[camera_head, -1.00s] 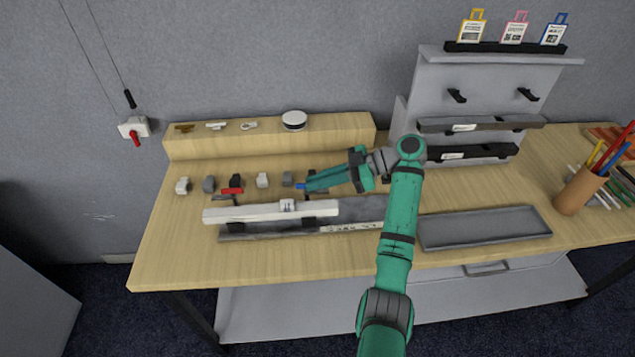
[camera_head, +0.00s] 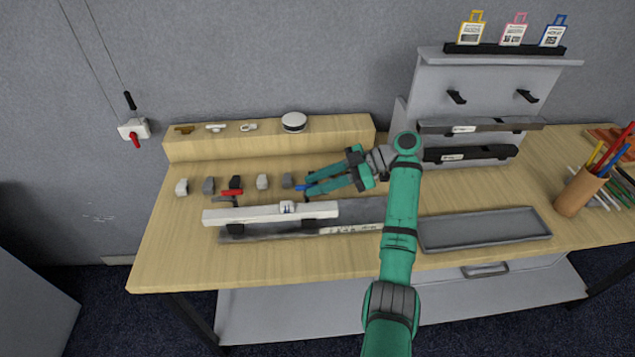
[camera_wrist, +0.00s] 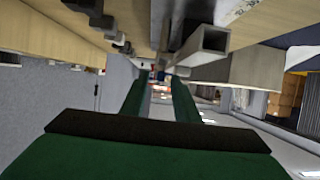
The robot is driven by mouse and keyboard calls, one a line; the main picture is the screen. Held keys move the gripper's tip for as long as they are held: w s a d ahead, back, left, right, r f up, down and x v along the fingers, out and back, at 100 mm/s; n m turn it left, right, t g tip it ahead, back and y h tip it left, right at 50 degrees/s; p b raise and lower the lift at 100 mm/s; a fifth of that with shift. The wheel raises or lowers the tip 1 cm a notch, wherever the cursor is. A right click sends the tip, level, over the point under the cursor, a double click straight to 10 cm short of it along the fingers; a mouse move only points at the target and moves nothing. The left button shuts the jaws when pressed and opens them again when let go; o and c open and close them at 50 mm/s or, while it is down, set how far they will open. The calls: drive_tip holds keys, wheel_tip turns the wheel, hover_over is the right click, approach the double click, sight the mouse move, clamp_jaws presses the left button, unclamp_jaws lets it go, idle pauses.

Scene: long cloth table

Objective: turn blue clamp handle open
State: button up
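The blue clamp handle (camera_head: 300,187) shows as a small blue piece behind the right part of the white bar (camera_head: 250,215). It is partly hidden by my fingertips. My gripper (camera_head: 306,187) reaches in from the right with its two green fingers apart, the tips right at the handle. In the wrist view the fingers (camera_wrist: 160,86) are spread, and a small blue piece (camera_wrist: 161,75) shows between their far ends. I cannot tell whether a finger touches the handle. A red handle (camera_head: 231,192) stands behind the bar's left part.
Several small grey, white and black blocks (camera_head: 262,181) stand in a row behind the bar. A wooden ledge (camera_head: 270,145) lies farther back. A grey tray (camera_head: 485,240) and a pencil cup (camera_head: 580,193) are at the right. The front strip of table is clear.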

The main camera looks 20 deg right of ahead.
drive_tip(key=shift+d, duration=0.1)
drive_tip(key=v, duration=1)
drive_tip(key=shift+d, duration=0.3)
drive_tip(key=shift+s+r, duration=0.1)
drive_tip(key=shift+s, duration=0.05)
